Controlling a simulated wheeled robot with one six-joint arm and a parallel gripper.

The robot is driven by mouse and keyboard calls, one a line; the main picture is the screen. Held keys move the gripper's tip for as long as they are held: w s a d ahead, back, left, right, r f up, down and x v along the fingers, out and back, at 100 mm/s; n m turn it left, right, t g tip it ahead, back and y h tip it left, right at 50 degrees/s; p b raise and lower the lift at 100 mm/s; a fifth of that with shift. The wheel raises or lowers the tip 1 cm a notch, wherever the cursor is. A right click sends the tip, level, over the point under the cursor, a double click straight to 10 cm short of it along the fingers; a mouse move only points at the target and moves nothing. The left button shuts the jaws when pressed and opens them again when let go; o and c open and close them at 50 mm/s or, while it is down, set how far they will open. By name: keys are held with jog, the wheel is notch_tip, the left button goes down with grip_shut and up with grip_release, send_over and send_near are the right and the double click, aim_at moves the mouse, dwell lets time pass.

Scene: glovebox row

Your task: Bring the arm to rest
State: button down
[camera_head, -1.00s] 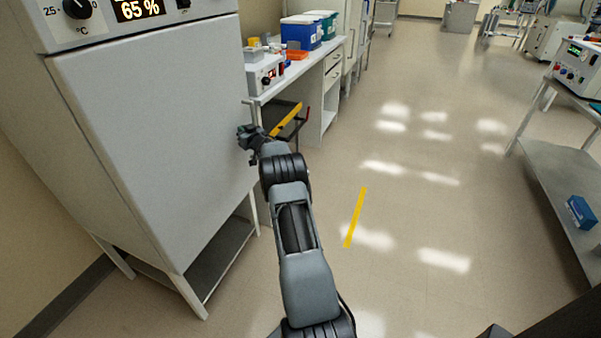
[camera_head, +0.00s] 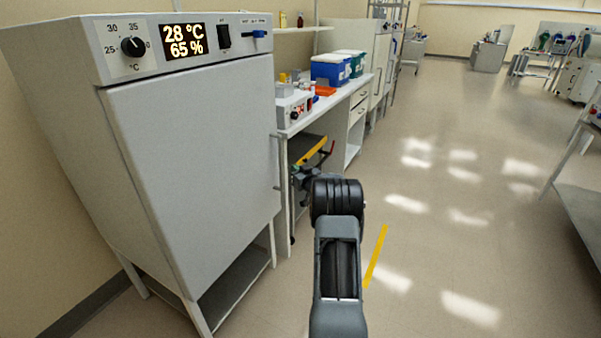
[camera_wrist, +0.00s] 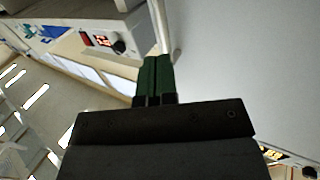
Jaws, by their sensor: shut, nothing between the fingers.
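My gripper (camera_head: 300,175) is partly hidden behind my arm's dark wrist joint in the head view, just right of the incubator's front. In the wrist view its dark green fingers (camera_wrist: 155,75) lie together with nothing between them. The incubator (camera_head: 190,150) is a large white cabinet with its door shut and a display reading 28 °C and 65 %. Its upright door handle (camera_head: 277,162) is left of my gripper; in the wrist view the handle (camera_wrist: 162,25) shows just beyond the fingertips. I cannot tell whether they touch.
A white bench (camera_head: 350,100) beyond the incubator bears a small instrument (camera_head: 294,108), a blue box (camera_head: 331,70) and an orange tray (camera_head: 325,90). A grey table (camera_head: 585,215) stands at the right. The floor between is open, with a yellow strip (camera_head: 375,255) on it.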

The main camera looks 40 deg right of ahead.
jog(key=s+d+f+m+g+h, duration=0.2)
jog(key=s+d+f+g+h, duration=0.1)
jog(key=s+f+g, duration=0.3)
jog(key=s+a+f+m+g+h+p, duration=0.1)
jog(key=s+a+f+g+p, duration=0.1)
jog(key=s+g, duration=0.2)
jog(key=s+a+r+n+g+y+p, duration=0.1)
jog(key=s+a+r+p, duration=0.3)
jog(key=a, duration=0.9)
jog(key=s+a+r+n+g+y+p, duration=0.2)
jog(key=s+a+r+p, duration=0.3)
jog(key=s+a+r, duration=0.6)
jog(key=s+a+r+n+g+y+p, duration=0.1)
jog(key=s+a+r+p, duration=0.3)
jog(key=s+a+r, duration=0.4)
jog(key=a+r+y, duration=0.1)
jog(key=a+r, duration=0.3)
jog(key=a, duration=0.3)
jog(key=shift+r+n+y+p, duration=0.3)
jog(key=shift+r+y+p, duration=0.1)
